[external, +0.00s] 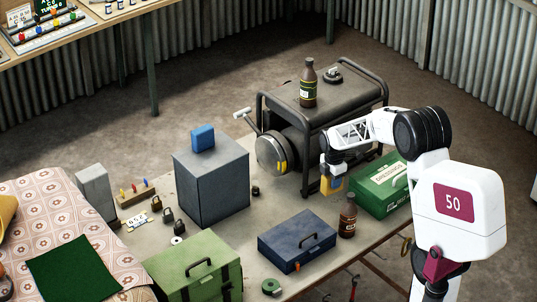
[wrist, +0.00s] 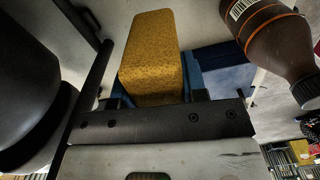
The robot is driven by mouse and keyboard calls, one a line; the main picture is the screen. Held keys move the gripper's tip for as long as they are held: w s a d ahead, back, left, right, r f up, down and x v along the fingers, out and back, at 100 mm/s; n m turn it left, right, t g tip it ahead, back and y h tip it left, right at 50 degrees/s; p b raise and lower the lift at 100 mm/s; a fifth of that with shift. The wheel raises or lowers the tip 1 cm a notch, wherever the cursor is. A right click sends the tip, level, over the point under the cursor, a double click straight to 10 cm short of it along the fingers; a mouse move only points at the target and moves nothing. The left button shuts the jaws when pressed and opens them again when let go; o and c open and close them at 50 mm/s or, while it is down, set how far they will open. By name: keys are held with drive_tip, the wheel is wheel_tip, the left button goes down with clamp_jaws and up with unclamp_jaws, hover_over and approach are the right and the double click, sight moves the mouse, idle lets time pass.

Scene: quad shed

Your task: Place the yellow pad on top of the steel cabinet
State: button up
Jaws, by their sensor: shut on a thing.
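My gripper (external: 331,172) is shut on the yellow pad (external: 331,185) and holds it beside the generator's front right leg, left of the green dressings box. In the wrist view the yellow pad (wrist: 150,50) sticks out between the fingers, which are partly hidden behind the mount. The steel cabinet (external: 212,185) is a grey upright box on the table, left of my gripper and apart from it.
The black-framed generator (external: 325,95) carries a brown bottle (external: 308,85). The green dressings box (external: 380,185), another brown bottle (external: 348,218) and a blue toolbox (external: 297,240) stand near my gripper. A green case (external: 195,265) lies in front of the cabinet.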

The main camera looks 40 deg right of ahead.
drive_tip(key=w+a+r+m, duration=0.4)
drive_tip(key=a+r+m, duration=0.2)
drive_tip(key=a+m, duration=0.4)
drive_tip(key=w+a+r+m, duration=0.4)
drive_tip(key=a+r+m, duration=0.3)
drive_tip(key=a+m, duration=0.3)
drive_tip(key=w+a+r+m, duration=0.3)
drive_tip(key=a+r+m, duration=0.4)
drive_tip(key=a+m, duration=0.3)
drive_tip(key=shift+w+a+m, duration=0.2)
drive_tip(key=shift+w+m, duration=0.2)
drive_tip(key=shift+m, duration=1.8)
drive_tip(key=shift+w, duration=0.1)
drive_tip(key=shift+w+a+f, duration=0.2)
drive_tip(key=shift+w+f, duration=0.05)
drive_tip(key=shift+w, duration=2.3)
drive_tip(key=shift+w+a+f, duration=0.2)
drive_tip(key=shift+w+f, duration=0.05)
drive_tip(key=shift+w, duration=2.25)
drive_tip(key=shift+w+a+f, duration=0.2)
drive_tip(key=shift+w+f, duration=0.05)
drive_tip(key=shift+w, duration=2.3)
